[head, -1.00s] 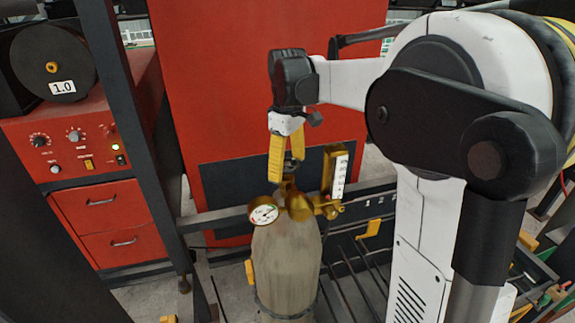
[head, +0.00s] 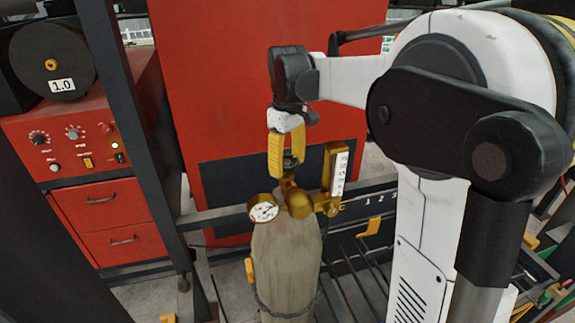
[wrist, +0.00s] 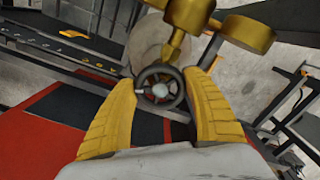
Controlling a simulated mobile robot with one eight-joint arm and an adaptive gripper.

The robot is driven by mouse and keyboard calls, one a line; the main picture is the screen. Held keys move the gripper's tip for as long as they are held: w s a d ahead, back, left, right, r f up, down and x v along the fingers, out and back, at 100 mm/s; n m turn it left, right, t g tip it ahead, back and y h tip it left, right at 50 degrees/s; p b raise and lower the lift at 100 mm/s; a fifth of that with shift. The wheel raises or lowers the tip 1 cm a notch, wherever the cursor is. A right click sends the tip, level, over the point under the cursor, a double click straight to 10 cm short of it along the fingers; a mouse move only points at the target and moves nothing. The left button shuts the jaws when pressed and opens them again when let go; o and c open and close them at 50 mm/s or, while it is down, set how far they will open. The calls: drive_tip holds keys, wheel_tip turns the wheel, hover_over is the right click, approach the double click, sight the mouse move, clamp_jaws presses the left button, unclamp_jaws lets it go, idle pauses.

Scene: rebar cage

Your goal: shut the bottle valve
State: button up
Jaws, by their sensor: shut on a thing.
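The gas bottle (head: 286,265) stands upright below my gripper, with a brass regulator (head: 299,205) on top. A round gauge (head: 263,211) sits on its left and a flow tube with a white scale (head: 338,176) on its right. The bottle valve's dark handwheel (wrist: 160,88) shows in the wrist view, with a pale hub. My gripper (head: 286,174) reaches down from above, and its yellow fingers are closed on the handwheel's two sides. In the head view the fingers hide most of the wheel. The bottle's shoulder (wrist: 148,45) shows behind the wheel.
A red welding machine (head: 85,160) with drawers stands at the left, behind a dark post (head: 140,130). A large red panel (head: 240,90) is behind my gripper. A dark rack with rails (head: 365,250) lies to the bottle's right.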

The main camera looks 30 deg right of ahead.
sight(287, 162)
drive_tip(key=shift+a+m+b, duration=0.1)
drive_tip(key=shift+m+b, duration=0.45)
drive_tip(key=shift+m, duration=1.65)
drive_tip(key=shift+r, duration=0.1)
drive_tip(key=o, duration=1.2)
wheel_tip(287, 162, up, 12)
